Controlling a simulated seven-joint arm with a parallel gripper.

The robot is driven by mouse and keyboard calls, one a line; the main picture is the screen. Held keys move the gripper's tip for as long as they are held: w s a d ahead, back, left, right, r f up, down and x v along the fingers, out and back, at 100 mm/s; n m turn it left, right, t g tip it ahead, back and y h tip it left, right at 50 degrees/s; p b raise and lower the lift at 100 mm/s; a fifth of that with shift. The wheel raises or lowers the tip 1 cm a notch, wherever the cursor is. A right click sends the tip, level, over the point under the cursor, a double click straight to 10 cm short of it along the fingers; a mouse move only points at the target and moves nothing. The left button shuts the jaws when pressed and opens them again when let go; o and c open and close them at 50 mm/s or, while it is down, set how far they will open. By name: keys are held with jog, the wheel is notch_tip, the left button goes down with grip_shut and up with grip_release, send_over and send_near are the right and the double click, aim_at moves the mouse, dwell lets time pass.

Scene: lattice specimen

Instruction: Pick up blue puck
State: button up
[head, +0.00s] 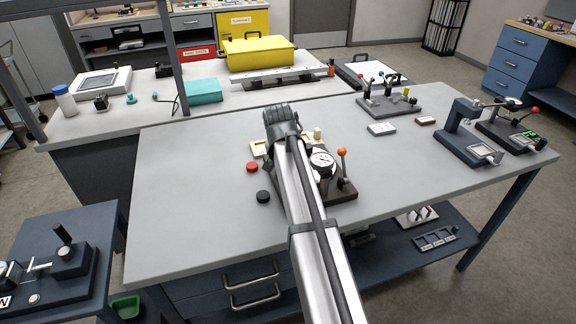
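I see no blue puck in the head view; part of the table is hidden behind my arm. A red puck (252,167) and a black puck (263,196) lie on the grey table (190,200), just left of my arm. A cream tray or plate (258,148) lies above the red puck in the picture, partly covered by my arm. My arm reaches up from the bottom edge and ends in a dark ribbed joint over the table's middle. I cannot make out my gripper's fingers, or whether they hold anything.
A dial-gauge fixture (322,165) with an orange-knobbed lever stands close to the right of my arm. Lever fixtures (387,105) and a dark-blue press (465,132) stand farther right. A teal box (204,91) is on the back bench. The table's left part is clear.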

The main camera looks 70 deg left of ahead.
jog(key=shift+s+a+f, duration=0.1)
jog(key=shift+f, duration=0.25)
jog(key=c, duration=1.2)
grip_shut()
